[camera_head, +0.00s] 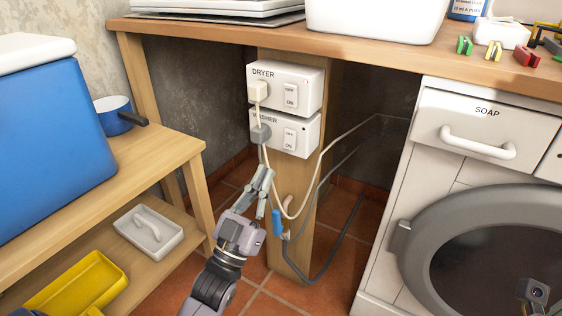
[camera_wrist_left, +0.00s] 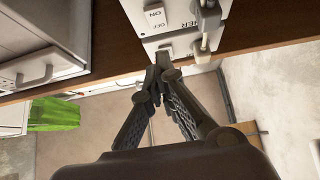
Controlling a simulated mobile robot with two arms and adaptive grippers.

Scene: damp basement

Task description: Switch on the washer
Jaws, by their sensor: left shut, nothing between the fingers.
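The white WASHER switch box (camera_head: 302,141) is fixed to a wooden post under the worktop, with a grey plug in its left side. Its rocker switch (camera_head: 290,142) is marked OFF above and ON below; I cannot tell which way it is set. The wrist view shows this box upside down, with its switch (camera_wrist_left: 155,17). My left gripper (camera_head: 265,172) is shut and empty, below the box, pointing up; its tips (camera_wrist_left: 162,62) look apart from the switch. A grey part of my right arm (camera_head: 535,292) shows at the bottom right; its fingers are unclear.
The DRYER box (camera_head: 305,88) with a pale plug sits directly above. Cords hang beside the post, with a blue-handled item (camera_head: 277,222) on it. A wooden shelf (camera_head: 150,165) stands left; a front-loading machine (camera_head: 410,185) with a SOAP drawer stands right.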

